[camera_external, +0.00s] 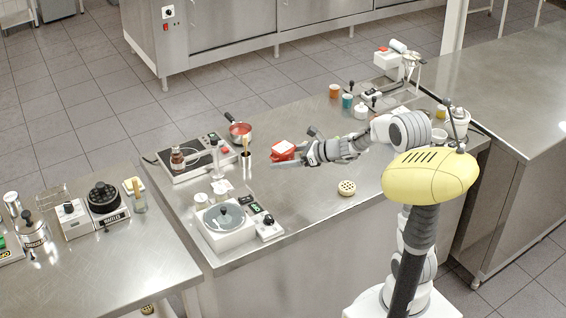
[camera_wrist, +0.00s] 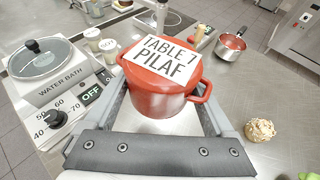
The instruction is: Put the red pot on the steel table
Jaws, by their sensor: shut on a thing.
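The red pot (camera_external: 283,150) has a lid and a white label reading "TABLE 7 PILAF". It also fills the middle of the wrist view (camera_wrist: 165,98), upright between the fingers. My gripper (camera_external: 294,150) is shut on the red pot, one finger on each side; its fingers show in the wrist view (camera_wrist: 166,108). The steel table (camera_external: 300,207) lies below the pot and my arm. I cannot tell whether the pot's base touches the table top. The pot's lower part is partly hidden by the gripper.
A saucepan with red contents (camera_external: 240,130) stands behind the pot. A water bath (camera_external: 226,226) is at the front left and a hot plate (camera_external: 190,160) behind it. A round pastry (camera_external: 346,187) lies near the front edge. Bare steel lies left and front of the pot.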

